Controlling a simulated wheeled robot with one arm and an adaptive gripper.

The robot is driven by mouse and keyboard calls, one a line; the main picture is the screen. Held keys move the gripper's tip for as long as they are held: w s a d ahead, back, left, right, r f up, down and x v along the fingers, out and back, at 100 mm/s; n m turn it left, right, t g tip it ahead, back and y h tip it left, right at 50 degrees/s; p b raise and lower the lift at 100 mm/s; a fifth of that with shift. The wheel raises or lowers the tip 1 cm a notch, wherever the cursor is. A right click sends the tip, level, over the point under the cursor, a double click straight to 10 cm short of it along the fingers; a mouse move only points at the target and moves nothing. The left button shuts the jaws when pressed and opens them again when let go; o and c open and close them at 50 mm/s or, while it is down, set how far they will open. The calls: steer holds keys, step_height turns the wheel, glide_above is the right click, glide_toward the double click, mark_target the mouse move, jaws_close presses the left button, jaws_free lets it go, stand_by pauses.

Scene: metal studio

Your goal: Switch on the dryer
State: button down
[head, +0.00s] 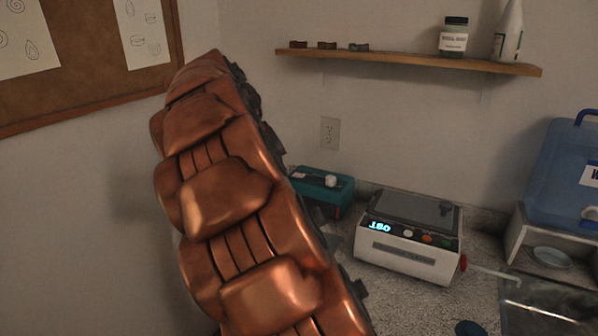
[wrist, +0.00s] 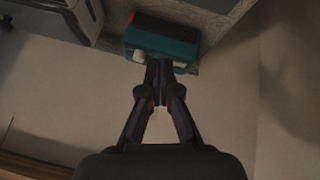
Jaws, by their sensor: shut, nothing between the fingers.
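No label naming the dryer is readable. A teal box (head: 308,180) with a white knob (head: 331,181) stands by the wall in the head view. A white machine (head: 410,257) with a lit display and several coloured buttons stands to its right. In the wrist view my gripper (wrist: 158,76) is shut and empty, its fingertips just below the teal box (wrist: 172,42) in the picture. The white knob (wrist: 139,57) is just left of the tips. I cannot tell whether they touch the box. In the head view my copper-coloured arm hides the gripper.
A blue container (head: 560,165) and a grey tray (head: 545,305) are at the right of the speckled bench. A wooden shelf (head: 400,59) with bottles is above. A thin tube (head: 492,270) sticks out from the white machine's right side.

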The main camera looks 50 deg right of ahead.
steer(key=w+d+m+h, duration=0.2)
steer(key=w+d, duration=0.7)
steer(key=d, duration=0.1)
steer(key=shift+w+d+r+t+b, duration=0.2)
steer(key=shift+d+r+t+b, duration=0.05)
steer(key=shift+d+t+b, duration=0.1)
steer(key=p, duration=0.3)
glide_above(304, 174)
steer(key=a, duration=0.3)
steer(key=f, duration=0.8)
steer(key=shift+d, duration=0.2)
steer(key=shift+s+f+p, duration=0.15)
steer(key=shift+f+p, duration=0.35)
steer(key=shift+f, duration=0.95)
steer(key=shift+f, duration=0.15)
